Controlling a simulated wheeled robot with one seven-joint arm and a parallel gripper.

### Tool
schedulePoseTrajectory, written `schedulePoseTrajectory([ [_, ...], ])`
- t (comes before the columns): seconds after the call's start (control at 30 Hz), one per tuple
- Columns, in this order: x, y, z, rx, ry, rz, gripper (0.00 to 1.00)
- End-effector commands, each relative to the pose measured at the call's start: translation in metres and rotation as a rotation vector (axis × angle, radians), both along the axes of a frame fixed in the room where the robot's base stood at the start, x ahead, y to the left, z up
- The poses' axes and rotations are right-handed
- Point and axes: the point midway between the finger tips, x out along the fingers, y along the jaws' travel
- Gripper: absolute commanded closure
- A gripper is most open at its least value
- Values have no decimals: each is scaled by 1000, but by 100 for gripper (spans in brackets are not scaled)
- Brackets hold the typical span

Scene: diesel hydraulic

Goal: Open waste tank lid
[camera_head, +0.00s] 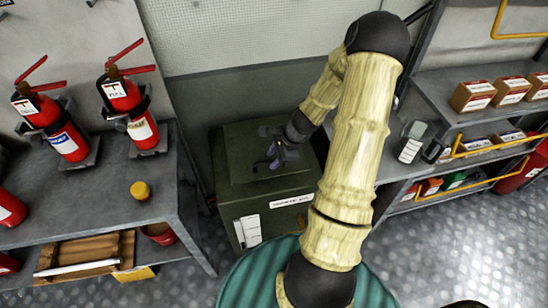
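The waste tank appears to be the dark green box (228,205) standing against the back wall between two grey shelf units. Its flat lid (237,168) looks level and closed. A white label strip is on its front edge, with white papers below it. My arm reaches over the box from the front right. My gripper (272,152) is above or at the middle of the lid. It is small and dark, so its finger opening and any contact with the lid or a handle are unclear. My arm covers the right part of the box.
A left bench (95,202) holds red fire extinguishers (128,112) and a yellow-capped item (140,190). Right shelves (435,90) hold cardboard boxes (472,96), with yellow rails (490,146) projecting in front. Open metal floor (460,235) lies at the lower right.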

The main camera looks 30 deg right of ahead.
Motion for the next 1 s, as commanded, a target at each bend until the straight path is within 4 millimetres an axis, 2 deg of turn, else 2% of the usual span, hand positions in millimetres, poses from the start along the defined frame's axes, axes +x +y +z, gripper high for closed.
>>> schedulePoseTrajectory([
  [0.37, 2, 3, -5, -1, -1, 2, 68],
  [0.53, 2, 3, -5, -1, 0, 3, 100],
  [0.67, 2, 4, -5, -1, 0, 4, 100],
  [0.7, 2, -2, -5, -2, -1, 3, 100],
  [1.0, 3, 3, 0, 1, 10, 3, 100],
])
